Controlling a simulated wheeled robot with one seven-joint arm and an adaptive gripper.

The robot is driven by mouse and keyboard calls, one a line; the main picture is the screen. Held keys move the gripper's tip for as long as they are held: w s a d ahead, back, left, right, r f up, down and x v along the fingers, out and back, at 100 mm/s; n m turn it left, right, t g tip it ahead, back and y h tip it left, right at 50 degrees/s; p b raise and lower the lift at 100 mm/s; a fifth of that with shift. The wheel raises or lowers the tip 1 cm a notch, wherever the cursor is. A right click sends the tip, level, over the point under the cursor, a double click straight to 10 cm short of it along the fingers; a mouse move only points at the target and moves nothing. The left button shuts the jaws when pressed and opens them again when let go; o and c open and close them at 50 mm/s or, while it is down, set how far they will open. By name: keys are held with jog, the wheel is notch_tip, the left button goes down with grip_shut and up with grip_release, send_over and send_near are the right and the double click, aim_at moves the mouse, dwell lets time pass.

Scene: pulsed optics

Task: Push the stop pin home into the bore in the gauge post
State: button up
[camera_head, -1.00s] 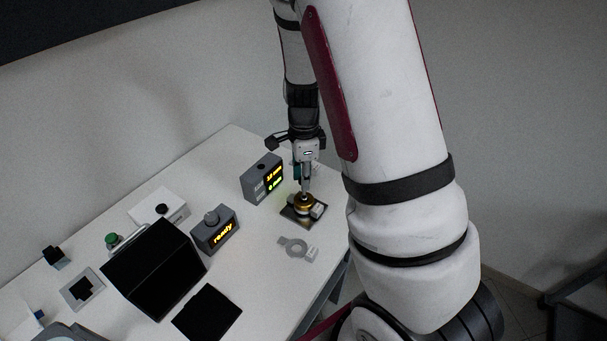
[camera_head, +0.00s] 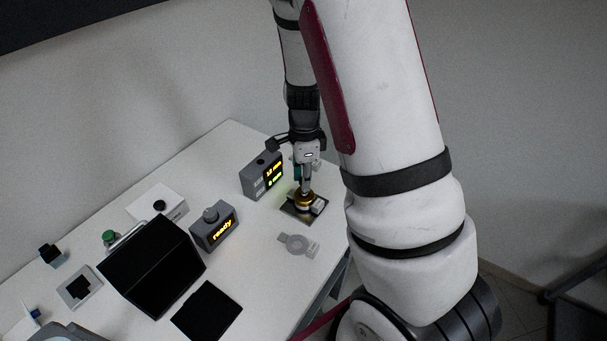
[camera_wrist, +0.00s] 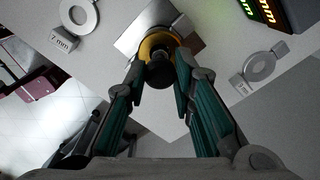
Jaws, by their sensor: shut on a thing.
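The gauge post (camera_wrist: 154,45), with a brass-coloured ring around it, stands on a dark and silver plate (camera_wrist: 131,40). In the head view the brass ring (camera_head: 304,201) shows right below my gripper (camera_head: 306,189). My gripper (camera_wrist: 160,80) points down over the post in the wrist view. Its two teal-padded fingers are shut on a dark round-ended piece (camera_wrist: 159,72), which I take to be the stop pin. The piece is in line with the post. The bore and the pin's lower end are hidden, so I cannot tell how deep it sits.
A grey display box (camera_head: 262,177) with lit digits stands close left of the post. A "ready" box (camera_head: 214,230) is farther left. A loose ring gauge (camera_head: 297,244) lies in front; another tagged ring (camera_wrist: 262,66) lies right in the wrist view. The table's right edge is near.

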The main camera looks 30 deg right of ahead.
jog(key=shift+f, duration=0.5)
jog(key=o, duration=1)
jog(key=shift+r, duration=0.1)
notch_tip(320, 180, up, 16)
jog(key=shift+f+p, duration=0.1)
jog(key=shift+p, duration=1.15)
